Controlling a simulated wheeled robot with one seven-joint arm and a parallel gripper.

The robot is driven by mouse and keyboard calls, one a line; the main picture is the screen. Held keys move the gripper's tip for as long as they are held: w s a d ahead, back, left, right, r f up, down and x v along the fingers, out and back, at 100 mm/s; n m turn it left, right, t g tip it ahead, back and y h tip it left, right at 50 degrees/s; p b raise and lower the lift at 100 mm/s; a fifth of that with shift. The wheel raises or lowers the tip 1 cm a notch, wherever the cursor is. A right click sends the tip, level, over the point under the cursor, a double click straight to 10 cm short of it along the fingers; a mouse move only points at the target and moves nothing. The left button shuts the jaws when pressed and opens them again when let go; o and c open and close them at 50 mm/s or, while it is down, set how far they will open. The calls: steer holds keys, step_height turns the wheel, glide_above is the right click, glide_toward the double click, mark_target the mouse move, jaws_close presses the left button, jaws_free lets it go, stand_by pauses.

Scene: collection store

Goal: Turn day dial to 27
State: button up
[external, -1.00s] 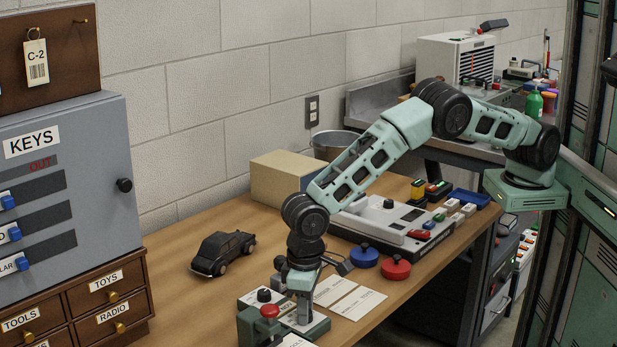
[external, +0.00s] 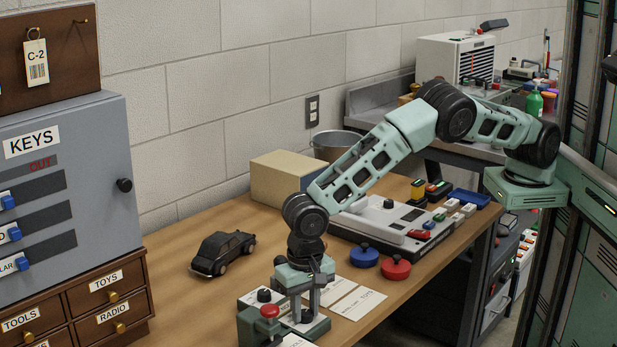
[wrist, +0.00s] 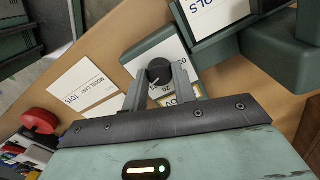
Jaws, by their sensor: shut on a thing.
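The day dial is a small black knob (wrist: 158,72) on a white face with printed numbers, set in a green block (external: 318,329). In the wrist view the knob sits between the two fingers of my gripper (wrist: 159,84), which is shut on it. The numbers on the face are partly covered by the fingers, and I cannot read the dial's setting. In the external view my gripper (external: 306,312) points down over the block, and the fingers partly hide the knob.
A second black knob (external: 264,295) and a green device with a red knob (external: 269,311) stand close on the left. Paper cards (external: 357,303) lie to the right. Blue (external: 364,256) and red (external: 396,267) round pieces and a toy car (external: 222,252) are behind.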

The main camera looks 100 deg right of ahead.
mark_target(305, 312)
steer(key=shift+m, duration=0.3)
stand_by(0.4)
steer(key=o, duration=1)
steer(key=shift+r, duration=0.1)
step_height(305, 312, up, 17)
steer(key=b, duration=0.1)
steer(key=shift+r, duration=0.1)
